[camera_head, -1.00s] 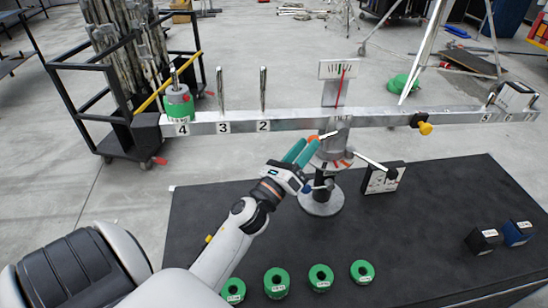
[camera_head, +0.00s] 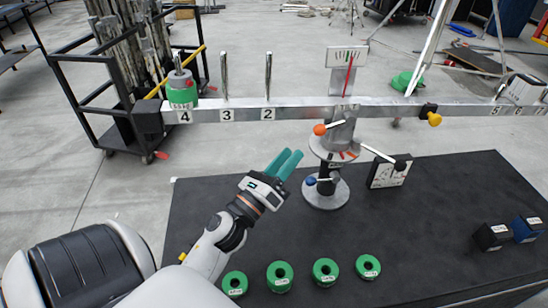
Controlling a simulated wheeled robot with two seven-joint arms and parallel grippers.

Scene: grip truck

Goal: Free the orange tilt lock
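The orange tilt lock is an orange knob (camera_head: 319,130) on a short pale lever (camera_head: 336,124), at the left of the grey stand head under the beam. My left gripper (camera_head: 291,158) has teal fingers. It is below and left of the orange knob, apart from it, with nothing seen between its fingers. The fingers lie near each other with a narrow gap at their tips. The long metal beam (camera_head: 385,107) looks about level. My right gripper is not in view.
A blue knob (camera_head: 311,181) and a black-ended lever (camera_head: 380,155) are on the stand (camera_head: 327,190). Several green ring weights (camera_head: 280,275) line the black table's front edge. Two dark blocks (camera_head: 491,237) sit at right. A green weight (camera_head: 182,90) stands on the beam's left end.

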